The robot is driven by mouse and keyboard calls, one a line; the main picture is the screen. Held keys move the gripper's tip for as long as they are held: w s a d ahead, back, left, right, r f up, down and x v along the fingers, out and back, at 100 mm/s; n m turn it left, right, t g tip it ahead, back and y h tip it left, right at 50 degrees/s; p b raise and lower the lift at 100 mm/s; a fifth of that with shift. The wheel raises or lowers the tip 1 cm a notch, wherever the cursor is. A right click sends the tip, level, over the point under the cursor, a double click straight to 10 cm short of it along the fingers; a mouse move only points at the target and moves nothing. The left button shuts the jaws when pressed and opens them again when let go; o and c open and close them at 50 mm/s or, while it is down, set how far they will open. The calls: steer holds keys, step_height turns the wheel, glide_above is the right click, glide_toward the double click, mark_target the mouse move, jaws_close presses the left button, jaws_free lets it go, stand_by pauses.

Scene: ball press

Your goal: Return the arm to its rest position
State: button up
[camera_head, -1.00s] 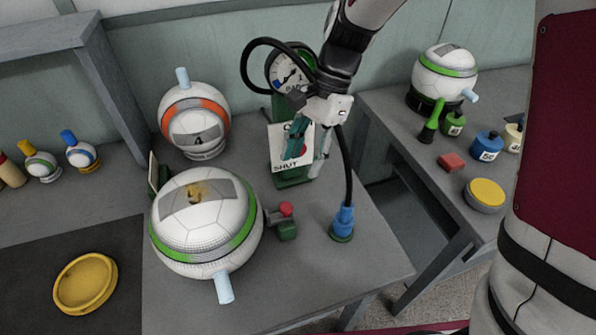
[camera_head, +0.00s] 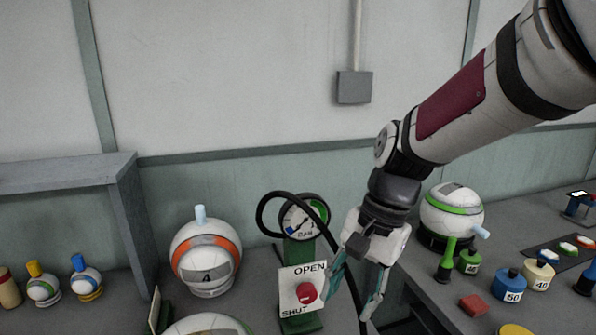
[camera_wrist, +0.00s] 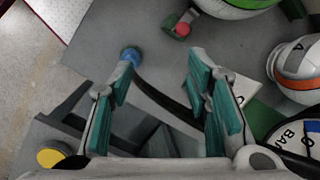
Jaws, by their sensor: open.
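My gripper (camera_head: 354,293) is open and empty in the head view. It hangs with its fingers pointing down, just right of the white OPEN/SHUT plate (camera_head: 289,275) with its red knob (camera_head: 306,293). My arm reaches in from the upper right, bent at the wrist. In the wrist view my gripper (camera_wrist: 162,68) has its two green-padded fingers wide apart. A black hose (camera_wrist: 165,97) shows between and beyond them, and nothing is held. I cannot tell whether the left finger touches the plate or hose.
A pressure gauge (camera_head: 303,221) and looping black hose stand beside my gripper. An orange-banded ball (camera_head: 206,257) is to the left. A green-banded ball (camera_head: 452,207) and numbered weights (camera_head: 511,285) stand on the right bench. The wall above is clear except for a grey box (camera_head: 354,87).

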steer(key=s+d+r+n+t+h, duration=0.1)
steer(key=s+d+r+n+t, duration=0.1)
steer(key=s+d, duration=0.3)
steer(key=s+d+r+n+t+h, duration=0.1)
steer(key=s+d+r+n+t, duration=0.2)
steer(key=s, duration=0.7)
steer(key=d+r+n, duration=0.1)
steer(key=d+n, duration=0.1)
steer(key=d, duration=0.1)
steer(key=shift+r+h, duration=0.15)
steer(key=shift+h, duration=0.25)
steer(key=shift+a, duration=0.1)
